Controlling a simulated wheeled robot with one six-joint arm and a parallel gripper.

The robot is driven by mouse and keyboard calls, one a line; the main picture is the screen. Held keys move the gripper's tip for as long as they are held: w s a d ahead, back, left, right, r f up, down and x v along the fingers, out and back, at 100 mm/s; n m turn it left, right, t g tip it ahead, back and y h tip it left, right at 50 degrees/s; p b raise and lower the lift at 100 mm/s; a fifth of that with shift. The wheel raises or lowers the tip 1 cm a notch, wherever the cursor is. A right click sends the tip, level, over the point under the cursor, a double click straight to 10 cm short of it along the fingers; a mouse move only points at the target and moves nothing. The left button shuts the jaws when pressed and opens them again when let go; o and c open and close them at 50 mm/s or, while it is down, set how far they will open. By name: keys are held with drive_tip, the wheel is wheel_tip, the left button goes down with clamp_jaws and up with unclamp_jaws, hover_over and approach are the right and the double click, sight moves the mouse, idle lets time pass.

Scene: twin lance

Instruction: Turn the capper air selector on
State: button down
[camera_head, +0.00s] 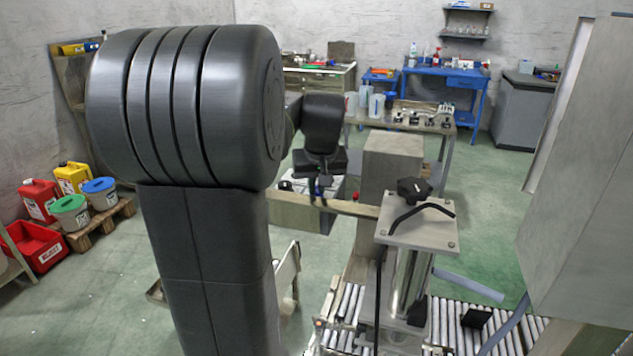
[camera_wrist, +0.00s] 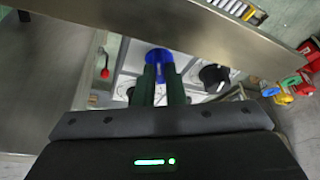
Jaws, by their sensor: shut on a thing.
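In the wrist view my gripper (camera_wrist: 160,78) has its two dark green fingers close together, shut on a blue knob (camera_wrist: 159,56) on a pale panel (camera_wrist: 130,63). I take this knob to be the selector; no label can be read, and the fingers hide its lower part, so its setting cannot be told. A black round knob (camera_wrist: 213,76) sits to the right on the same panel, apart from the fingers. In the head view my gripper (camera_head: 318,190) points down near a grey box; the knob is too small to make out there.
A grey metal beam (camera_wrist: 190,30) crosses above the panel in the wrist view. A small red-tipped lever (camera_wrist: 104,72) stands to the left. In the head view a post with a plate and black handle (camera_head: 414,189) stands to the right, above a roller conveyor (camera_head: 345,305).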

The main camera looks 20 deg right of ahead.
drive_tip(key=shift+n, duration=0.4)
drive_tip(key=c, duration=1.5)
unclamp_jaws()
drive_tip(key=d+v, duration=0.1)
drive_tip(key=v, duration=1.2)
drive_tip(key=shift+s+a+r+b, duration=0.2)
drive_tip(key=shift+a+r+b, duration=0.1)
drive_tip(key=shift+r+b, duration=0.1)
drive_tip(key=shift+f, duration=0.1)
